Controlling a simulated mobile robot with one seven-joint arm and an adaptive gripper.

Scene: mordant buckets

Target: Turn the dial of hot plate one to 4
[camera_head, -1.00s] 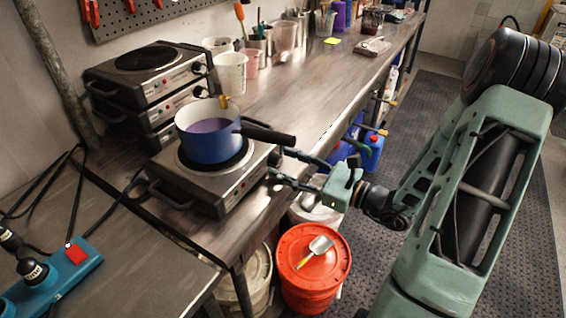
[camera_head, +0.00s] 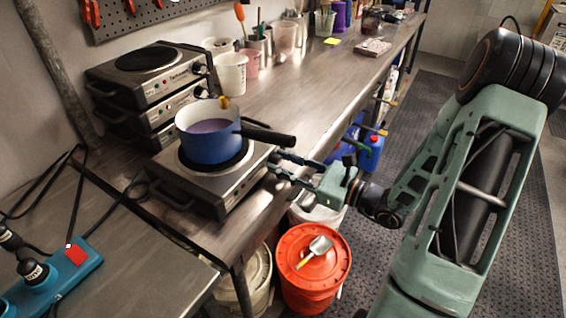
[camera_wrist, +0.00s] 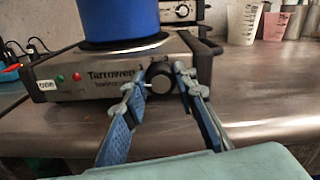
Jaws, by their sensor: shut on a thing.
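Hot plate one (camera_head: 200,192) is a steel box with a black ring on the bench, tagged "one" in the wrist view (camera_wrist: 46,85). Its black round dial (camera_wrist: 160,78) is on the front panel, with small numbers around it; I cannot read which one it points to. My gripper (camera_wrist: 164,72) has a finger on each side of the dial and is shut on it. In the head view my gripper (camera_head: 273,162) reaches the plate's front from the right, and the dial is hidden. A blue pot (camera_head: 212,146) with pale purple liquid stands on the plate.
The pot's black handle (camera_head: 268,135) sticks out above my gripper. Two stacked hot plates (camera_head: 148,88) stand behind. A red-lidded bucket (camera_head: 300,268) with a scoop is on the floor below. Beakers (camera_head: 232,74) stand along the bench's back; the front is clear.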

